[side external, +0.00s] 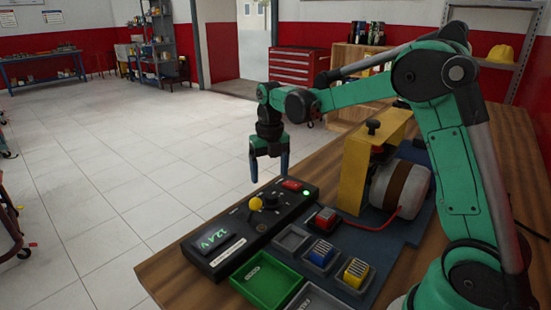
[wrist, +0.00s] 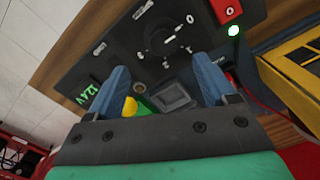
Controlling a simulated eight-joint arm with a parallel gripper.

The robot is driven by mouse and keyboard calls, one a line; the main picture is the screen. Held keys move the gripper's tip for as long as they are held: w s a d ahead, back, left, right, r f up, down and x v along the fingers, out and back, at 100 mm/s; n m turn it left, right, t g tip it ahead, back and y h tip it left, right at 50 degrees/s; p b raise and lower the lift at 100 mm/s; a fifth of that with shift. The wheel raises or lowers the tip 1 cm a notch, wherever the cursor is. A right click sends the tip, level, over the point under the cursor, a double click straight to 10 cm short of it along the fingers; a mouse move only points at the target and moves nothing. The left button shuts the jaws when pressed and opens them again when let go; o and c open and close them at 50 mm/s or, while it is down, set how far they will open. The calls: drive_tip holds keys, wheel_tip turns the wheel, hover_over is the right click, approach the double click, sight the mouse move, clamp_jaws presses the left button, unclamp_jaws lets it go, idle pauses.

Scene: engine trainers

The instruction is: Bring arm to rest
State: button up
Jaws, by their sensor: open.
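My gripper (side external: 269,168) hangs pointing down above the black control panel (side external: 215,262), clear of it. In the wrist view my gripper (wrist: 165,85) has its two blue fingers spread apart, with nothing held between them. The panel carries a lit green display reading about 12.4 V (side external: 213,240), a yellow knob (side external: 256,204), a red switch (side external: 291,185) and a lit green lamp (side external: 306,193). My arm is bent over the wooden bench.
A green tray (side external: 262,290) and sockets with red (side external: 325,219), blue (side external: 321,253) and yellow (side external: 356,271) blocks lie right of the panel. A yellow bracket (side external: 352,175) and a cylindrical motor (side external: 398,188) stand behind. Open floor (side external: 120,170) lies left of the bench.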

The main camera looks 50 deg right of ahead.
drive_tip(key=s+a+r+m+t, duration=0.2)
drive_tip(key=s+m, duration=0.4)
drive_tip(key=m, duration=0.9)
drive_tip(key=s+a+r+m+t, duration=0.1)
drive_tip(key=s+a+m+t, duration=0.4)
drive_tip(key=m, duration=1)
drive_tip(key=shift+s+a+r+m, duration=0.4)
drive_tip(key=shift+s+a, duration=0.25)
drive_tip(key=shift+a, duration=0.55)
